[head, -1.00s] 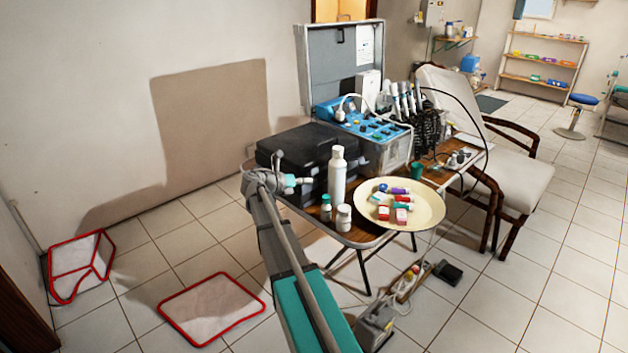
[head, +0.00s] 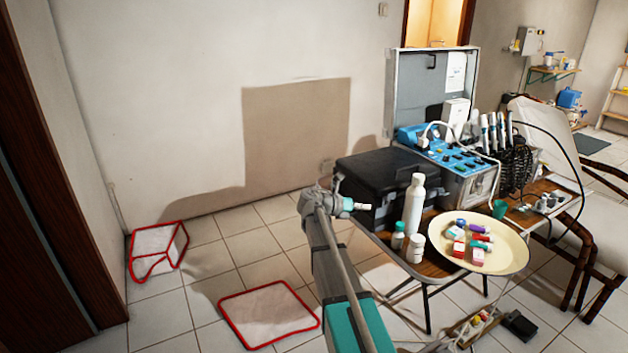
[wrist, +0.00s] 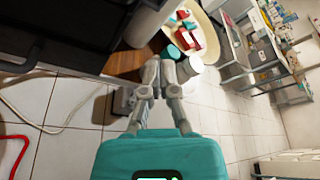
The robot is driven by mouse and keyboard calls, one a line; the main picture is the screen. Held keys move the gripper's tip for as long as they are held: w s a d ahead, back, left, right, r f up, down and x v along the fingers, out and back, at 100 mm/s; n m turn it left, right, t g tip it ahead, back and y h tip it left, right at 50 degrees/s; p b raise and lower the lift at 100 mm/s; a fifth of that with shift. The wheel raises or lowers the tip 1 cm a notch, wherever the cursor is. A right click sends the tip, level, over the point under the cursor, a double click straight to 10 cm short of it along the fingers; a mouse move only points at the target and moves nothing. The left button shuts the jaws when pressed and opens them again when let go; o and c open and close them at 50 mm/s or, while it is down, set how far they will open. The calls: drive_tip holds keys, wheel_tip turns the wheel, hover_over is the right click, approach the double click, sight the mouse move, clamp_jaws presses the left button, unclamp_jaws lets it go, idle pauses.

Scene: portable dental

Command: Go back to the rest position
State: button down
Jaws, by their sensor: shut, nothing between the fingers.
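My gripper (head: 362,207) is shut and empty. In the head view it is at the end of my raised arm, in front of the black case (head: 380,165) at the left side of the folding table (head: 440,268). In the wrist view my gripper (wrist: 166,66) has its grey fingers together. A teal-capped bottle (wrist: 174,51) and a white jar (wrist: 194,64) show just beyond the fingertips. I cannot tell whether the fingers touch them.
A white bottle (head: 413,205) and a cream plate (head: 515,253) with small coloured boxes stand on the table. A blue dental unit (head: 450,153) and a chair (head: 590,215) are at right. A red-edged mat (head: 268,314) and a red-edged bin (head: 157,251) occupy the floor at left.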

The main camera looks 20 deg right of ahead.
drive_tip(key=s+a+f+m+y, duration=0.5)
drive_tip(key=s+a+m, duration=0.25)
drive_tip(key=a, duration=0.25)
drive_tip(key=s+a+f+m+t+y, duration=0.1)
drive_tip(key=s+a+f+m+y, duration=0.35)
drive_tip(key=s+a+m, duration=0.4)
drive_tip(key=s+a+f+m+y, duration=0.4)
drive_tip(key=s+a+m+y, duration=0.2)
drive_tip(key=a+m, duration=0.4)
wheel_tip(320, 180, up, 17)
drive_tip(key=a+p, duration=0.1)
drive_tip(key=p, duration=1.6)
drive_tip(key=shift+w+r+n+p, duration=0.2)
drive_tip(key=shift+n+p, duration=0.15)
drive_tip(key=shift+n, duration=0.05)
drive_tip(key=shift+a+h, duration=0.15)
drive_tip(key=shift+h, duration=0.1)
